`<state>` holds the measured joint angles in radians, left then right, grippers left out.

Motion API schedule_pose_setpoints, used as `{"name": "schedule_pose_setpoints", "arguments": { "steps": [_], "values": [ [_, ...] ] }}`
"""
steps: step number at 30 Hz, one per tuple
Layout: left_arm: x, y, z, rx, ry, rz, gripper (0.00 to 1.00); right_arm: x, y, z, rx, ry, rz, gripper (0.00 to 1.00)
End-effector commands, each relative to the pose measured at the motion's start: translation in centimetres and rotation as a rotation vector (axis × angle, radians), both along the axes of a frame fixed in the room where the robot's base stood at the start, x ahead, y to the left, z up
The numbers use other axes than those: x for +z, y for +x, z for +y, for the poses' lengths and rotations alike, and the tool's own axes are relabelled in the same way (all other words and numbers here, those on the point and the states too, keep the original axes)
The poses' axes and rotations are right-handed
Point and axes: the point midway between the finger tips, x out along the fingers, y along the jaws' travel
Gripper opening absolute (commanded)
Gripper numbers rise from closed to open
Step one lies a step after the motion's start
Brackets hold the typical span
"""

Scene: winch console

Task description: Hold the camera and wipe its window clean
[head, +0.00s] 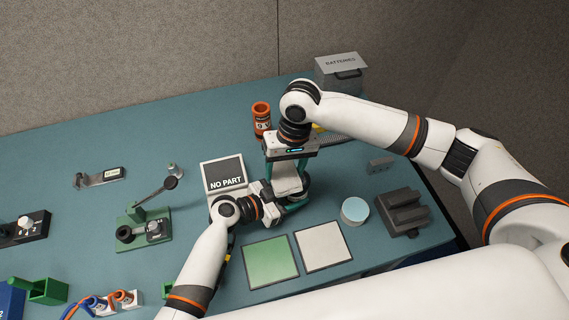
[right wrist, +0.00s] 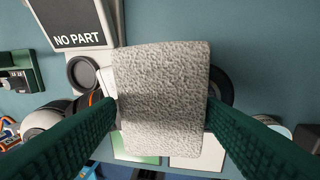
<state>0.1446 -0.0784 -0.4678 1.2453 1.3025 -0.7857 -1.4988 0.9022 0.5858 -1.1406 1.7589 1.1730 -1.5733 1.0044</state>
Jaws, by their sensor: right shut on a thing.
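My right gripper (head: 287,171) is shut on a pale grey, rough-textured wiping pad (head: 287,179). In the right wrist view the pad (right wrist: 162,100) fills the space between the two green fingers and hides what lies behind it. A dark round part (right wrist: 225,87), possibly of the camera, shows past the pad's right edge. The camera and its window cannot be made out clearly. My left gripper (head: 290,203) reaches in from the left just below the pad. Its fingers are largely covered, so its opening and anything between them cannot be told.
A NO PART sign (head: 224,173) stands close left of the grippers. Green (head: 270,262) and white (head: 322,246) squares lie in front. A pale blue round tub (head: 354,211), a dark block (head: 404,212), an orange cup (head: 262,117) and a BATTERIES box (head: 341,75) stand around.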

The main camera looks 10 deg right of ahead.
Motion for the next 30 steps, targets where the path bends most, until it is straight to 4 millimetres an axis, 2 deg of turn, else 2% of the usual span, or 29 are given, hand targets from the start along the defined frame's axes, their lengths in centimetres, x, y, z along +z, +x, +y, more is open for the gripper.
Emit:
{"name": "schedule_pose_setpoints", "arguments": {
  "steps": [30],
  "values": [
    [0.12,0.04,-0.04,0.000,-0.002,-0.002,0.45,-0.64,0.03,0.02,0.000,0.006,-0.001,0.26]
  ]
}}
